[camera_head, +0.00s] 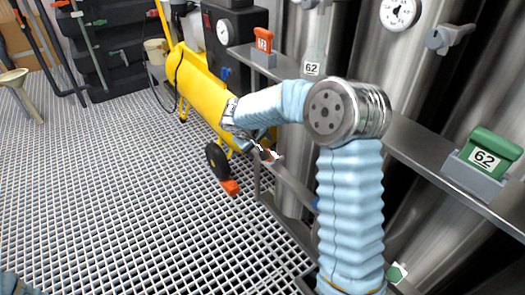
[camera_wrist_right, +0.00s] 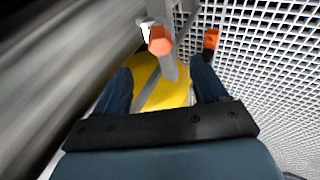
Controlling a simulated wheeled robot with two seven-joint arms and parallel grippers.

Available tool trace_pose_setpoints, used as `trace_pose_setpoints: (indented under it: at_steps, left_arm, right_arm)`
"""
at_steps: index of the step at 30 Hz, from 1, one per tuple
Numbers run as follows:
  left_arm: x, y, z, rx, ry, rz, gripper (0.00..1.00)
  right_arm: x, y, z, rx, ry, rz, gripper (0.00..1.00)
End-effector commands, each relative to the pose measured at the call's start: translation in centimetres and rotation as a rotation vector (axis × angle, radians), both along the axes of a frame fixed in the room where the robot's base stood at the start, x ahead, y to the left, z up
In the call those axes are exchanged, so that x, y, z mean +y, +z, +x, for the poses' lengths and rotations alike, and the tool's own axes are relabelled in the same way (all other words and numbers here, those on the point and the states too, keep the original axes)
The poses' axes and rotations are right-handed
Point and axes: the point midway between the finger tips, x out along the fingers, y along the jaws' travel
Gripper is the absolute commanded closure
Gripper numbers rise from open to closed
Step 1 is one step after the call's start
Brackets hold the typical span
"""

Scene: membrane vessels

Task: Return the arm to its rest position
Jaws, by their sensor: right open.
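My right arm (camera_head: 350,210) comes up in a pale blue sleeve and bends at a metal elbow joint (camera_head: 345,110). Its forearm (camera_head: 270,105) reaches left and away, over the yellow cart. My right gripper (camera_head: 262,146) is small in the head view, in front of the lower steel rail. In the right wrist view the two dark fingers (camera_wrist_right: 163,86) stand apart, with nothing clasped. An orange-ended grey fitting (camera_wrist_right: 160,40) shows beyond and between the fingertips; I cannot tell if it touches them.
Steel vessels and a rail (camera_head: 430,165) run close along the right. On the rail sit a green block (camera_head: 489,152) marked 62 and an orange block (camera_head: 263,40). The yellow cart (camera_head: 195,85) has an orange chock (camera_head: 230,187) by its wheel. The grated floor (camera_head: 110,200) at left is open.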

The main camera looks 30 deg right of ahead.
Motion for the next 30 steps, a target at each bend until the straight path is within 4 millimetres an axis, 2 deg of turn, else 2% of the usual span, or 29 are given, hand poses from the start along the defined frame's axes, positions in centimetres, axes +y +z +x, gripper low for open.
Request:
trace_pose_setpoints:
  at_steps: [3, 7, 12, 15, 17, 20, 22, 24, 26, 27, 30]
  left_arm:
    - [0.0, 0.1, 0.0, 0.0, 0.0, 0.0, 1.0]
    - [0.0, 0.1, 0.0, 0.001, -0.001, 0.0, 1.0]
    - [0.0, 0.1, 0.0, 0.0, -0.001, -0.001, 1.0]
    - [-0.1, 0.1, 0.0, 0.0, -0.001, -0.001, 1.0]
    - [-0.1, 0.2, 0.0, 0.0, -0.001, -0.001, 1.0]
    - [-0.1, 0.3, 0.0, 0.001, -0.002, -0.001, 1.0]
    - [-0.2, 0.5, -0.1, 0.001, -0.003, -0.002, 1.0]
    - [-0.2, 0.7, -0.1, 0.001, -0.004, -0.003, 1.0]
    - [-0.3, 0.9, -0.1, 0.002, -0.004, -0.003, 1.0]
    - [-0.3, 1.0, -0.1, 0.003, -0.006, -0.004, 1.0]
    - [-0.4, 1.3, -0.2, 0.003, -0.007, -0.005, 1.0]
  right_arm:
    - [1.0, 1.8, -0.6, 0.0, 0.001, 0.0, 0.29]
    - [1.5, 2.7, -1.0, 0.001, 0.002, -0.001, 0.29]
    - [1.7, 3.0, -1.2, 0.003, 0.001, 0.0, 0.29]
    - [2.3, 1.8, -1.4, 0.019, 0.015, 0.026, 0.29]
    - [3.4, -0.1, -1.8, 0.047, 0.037, 0.067, 0.29]
    - [6.8, -5.2, -3.5, 0.117, 0.092, 0.194, 0.29]
    - [10.0, -9.7, -5.6, 0.174, 0.124, 0.322, 0.29]
    - [13.5, -14.0, -8.6, 0.225, 0.136, 0.465, 0.29]
    - [16.5, -17.3, -11.5, 0.259, 0.123, 0.589, 0.29]
    - [18.3, -19.2, -13.6, 0.273, 0.099, 0.668, 0.29]
    - [21.8, -23.0, -19.0, 0.283, 0.0, 0.823, 0.29]
